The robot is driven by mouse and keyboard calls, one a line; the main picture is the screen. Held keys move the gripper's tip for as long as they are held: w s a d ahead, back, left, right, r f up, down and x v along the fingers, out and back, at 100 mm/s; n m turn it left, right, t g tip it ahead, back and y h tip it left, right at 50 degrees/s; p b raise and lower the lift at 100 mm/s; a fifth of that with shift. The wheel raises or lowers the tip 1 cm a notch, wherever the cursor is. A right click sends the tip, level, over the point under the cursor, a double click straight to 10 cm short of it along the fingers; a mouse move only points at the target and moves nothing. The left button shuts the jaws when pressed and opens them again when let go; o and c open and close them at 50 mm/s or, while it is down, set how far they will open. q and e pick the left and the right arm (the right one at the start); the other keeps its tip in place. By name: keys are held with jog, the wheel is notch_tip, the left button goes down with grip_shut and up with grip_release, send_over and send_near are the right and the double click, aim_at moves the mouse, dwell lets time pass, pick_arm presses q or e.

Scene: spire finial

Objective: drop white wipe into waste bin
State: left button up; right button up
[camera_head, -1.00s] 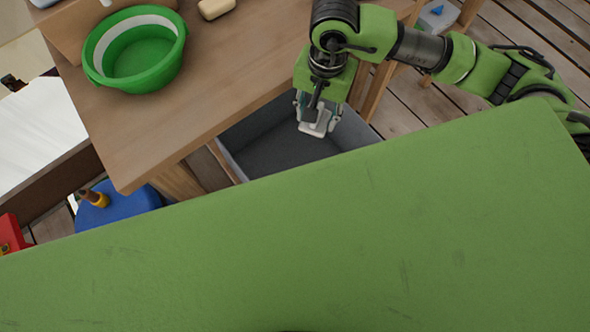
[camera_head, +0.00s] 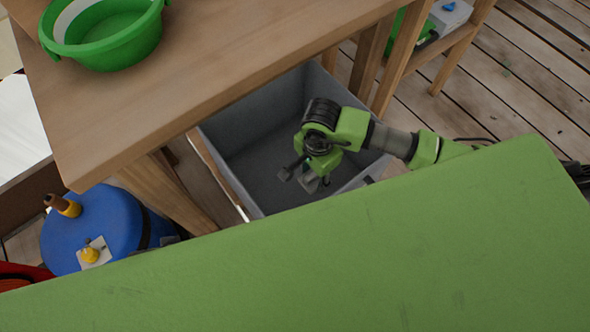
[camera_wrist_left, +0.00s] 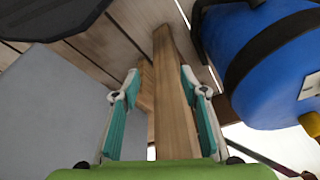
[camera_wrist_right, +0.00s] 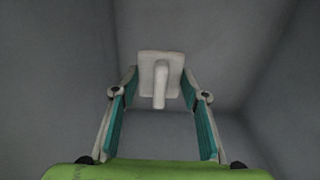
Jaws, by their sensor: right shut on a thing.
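The grey waste bin (camera_head: 250,124) stands on the floor beside the wooden table, open at the top. My right gripper (camera_head: 305,178) is down inside the bin's opening. In the head view the wipe is hard to make out. My left gripper (camera_wrist_left: 160,86) is open and empty in the left wrist view, pointing towards a wooden leg (camera_wrist_left: 172,100); the head view does not show it.
The wooden table (camera_head: 190,60) carries a green basin (camera_head: 110,45) near the bin. A blue container (camera_head: 95,225) stands on the floor at the left; it also shows in the left wrist view (camera_wrist_left: 245,50). A large green surface (camera_head: 350,260) fills the front.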

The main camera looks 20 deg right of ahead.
aim_at(302, 175)
notch_tip(302, 175, down, 8)
jog(key=shift+w+a+b, duration=0.1)
jog(key=shift+w+b, duration=0.05)
jog(key=shift+b, duration=0.7)
jog(key=w, duration=0.1)
jog(key=w+a, duration=0.1)
jog(key=w, duration=0.1)
jog(key=shift+r, duration=0.2)
jog(key=shift+w+a, duration=0.2)
jog(key=shift+w, duration=0.3)
jog(key=w, duration=0.2)
jog(key=w+a+b, duration=0.1)
jog(key=shift+w+a, duration=0.2)
jog(key=shift+w, duration=0.15)
jog(key=shift+s+d+f+b, duration=0.1)
jog(key=shift+s+f+b, duration=0.15)
jog(key=shift+f, duration=0.3)
pick_arm(q)
jog(key=v, duration=0.7)
jog(key=shift+w+r+t, duration=0.15)
jog(key=shift+r+t, duration=0.15)
jog(key=shift+r, duration=0.05)
jog(key=shift+a+f, duration=0.1)
jog(key=shift+a, duration=0.05)
